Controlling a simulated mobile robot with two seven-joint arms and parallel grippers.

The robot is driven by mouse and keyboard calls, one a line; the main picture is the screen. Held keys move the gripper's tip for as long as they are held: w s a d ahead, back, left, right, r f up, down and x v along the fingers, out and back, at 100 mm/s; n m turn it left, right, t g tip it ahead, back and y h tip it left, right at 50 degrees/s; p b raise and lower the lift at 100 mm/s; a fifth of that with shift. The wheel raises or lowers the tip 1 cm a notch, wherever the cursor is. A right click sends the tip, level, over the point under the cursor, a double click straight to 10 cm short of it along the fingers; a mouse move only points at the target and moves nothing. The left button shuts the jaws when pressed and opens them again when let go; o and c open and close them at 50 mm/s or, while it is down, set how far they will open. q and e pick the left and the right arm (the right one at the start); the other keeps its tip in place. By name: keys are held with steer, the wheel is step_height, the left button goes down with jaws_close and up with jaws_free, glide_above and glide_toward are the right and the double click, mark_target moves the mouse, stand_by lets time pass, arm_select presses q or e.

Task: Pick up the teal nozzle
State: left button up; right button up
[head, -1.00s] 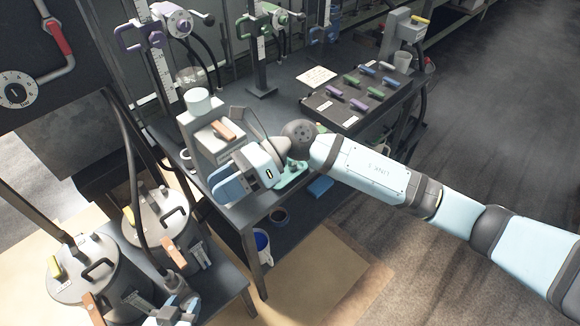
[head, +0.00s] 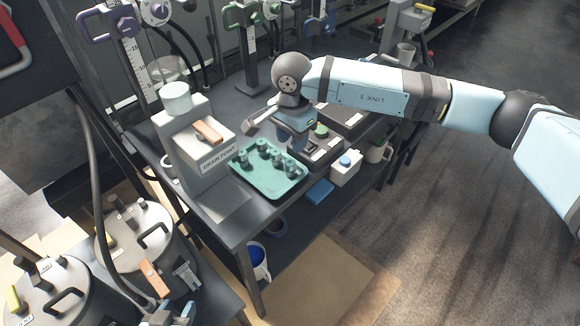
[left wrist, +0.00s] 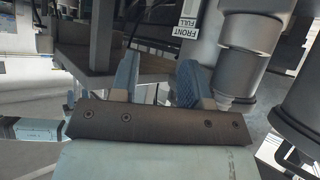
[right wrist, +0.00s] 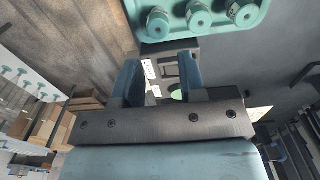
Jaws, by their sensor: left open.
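A teal tray (head: 262,184) lies on the bench beside the drain point stand. It holds several short teal-grey nozzles (head: 262,145) standing in a group; I cannot tell one as more teal. In the right wrist view the tray's rim (right wrist: 262,8) is at the top, with nozzles (right wrist: 198,18) on it. My right gripper (head: 293,146) is just right of the tray, over the bench. Its two blue fingers (right wrist: 158,78) are apart with nothing between them. My left gripper (left wrist: 157,82) is open and empty, low at the bottom left of the head view, away from the tray.
A dark box with a green button (head: 321,131), a white box with a blue button (head: 345,161) and a mug (head: 379,151) stand to the right. Lidded metal pots (head: 135,240) fill the lower left.

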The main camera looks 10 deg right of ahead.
mark_target(290, 162)
steer(key=f, duration=0.7)
steer(key=shift+s+a+f, duration=0.25)
steer(key=shift+a, duration=0.05)
steer(key=c, duration=0.6)
